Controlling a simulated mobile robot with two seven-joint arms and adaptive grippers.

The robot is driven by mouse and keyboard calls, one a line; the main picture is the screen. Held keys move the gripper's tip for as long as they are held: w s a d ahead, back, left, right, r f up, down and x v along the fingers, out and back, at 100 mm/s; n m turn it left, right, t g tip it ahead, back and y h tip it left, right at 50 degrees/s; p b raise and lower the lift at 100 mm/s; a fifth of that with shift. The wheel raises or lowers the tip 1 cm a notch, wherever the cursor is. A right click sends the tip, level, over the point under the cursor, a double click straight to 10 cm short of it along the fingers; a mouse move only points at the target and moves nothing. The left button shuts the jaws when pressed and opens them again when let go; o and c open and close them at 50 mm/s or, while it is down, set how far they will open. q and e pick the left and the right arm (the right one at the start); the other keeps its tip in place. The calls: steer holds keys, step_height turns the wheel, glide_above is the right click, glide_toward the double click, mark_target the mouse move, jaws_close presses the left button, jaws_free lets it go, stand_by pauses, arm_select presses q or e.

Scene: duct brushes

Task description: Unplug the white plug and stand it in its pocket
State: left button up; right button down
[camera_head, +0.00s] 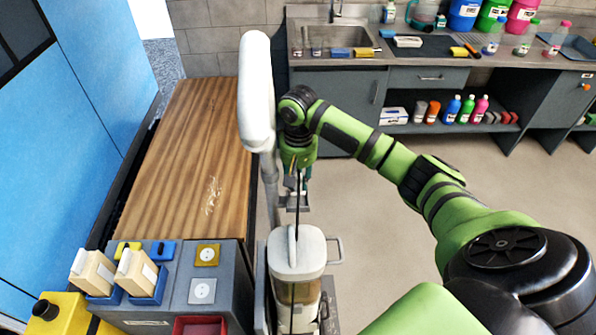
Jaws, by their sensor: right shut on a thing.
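My right gripper (297,183) points down above the machine with the pale tank (297,252). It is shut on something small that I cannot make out. A black cable (297,215) runs from the gripper area down over the tank. The white plug is not clearly visible. On the grey box at lower left, a white socket (202,291) and a yellow-framed socket (207,255) both show bare faces. Two cream blocks (92,272) (137,273) stand slightly tilted in blue pockets beside them. I cannot tell which pocket is the plug's. My left gripper is not in view.
A thick white hose (256,90) rises close to the left of my right gripper. A wooden top (185,150) lies behind the grey box. A red tray (200,326) is at the bottom edge. A sink counter (430,55) stands at the back; the floor (370,230) right of the machine is clear.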

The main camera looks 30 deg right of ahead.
steer(key=shift+f, duration=1.15)
steer(key=shift+f+b, duration=0.25)
steer(key=shift+b, duration=0.05)
steer(key=shift+f, duration=0.4)
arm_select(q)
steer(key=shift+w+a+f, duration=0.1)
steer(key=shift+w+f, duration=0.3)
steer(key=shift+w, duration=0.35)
arm_select(e)
steer(key=shift+f, duration=0.2)
steer(key=c, duration=1)
jaws_free()
steer(key=shift+o, duration=0.2)
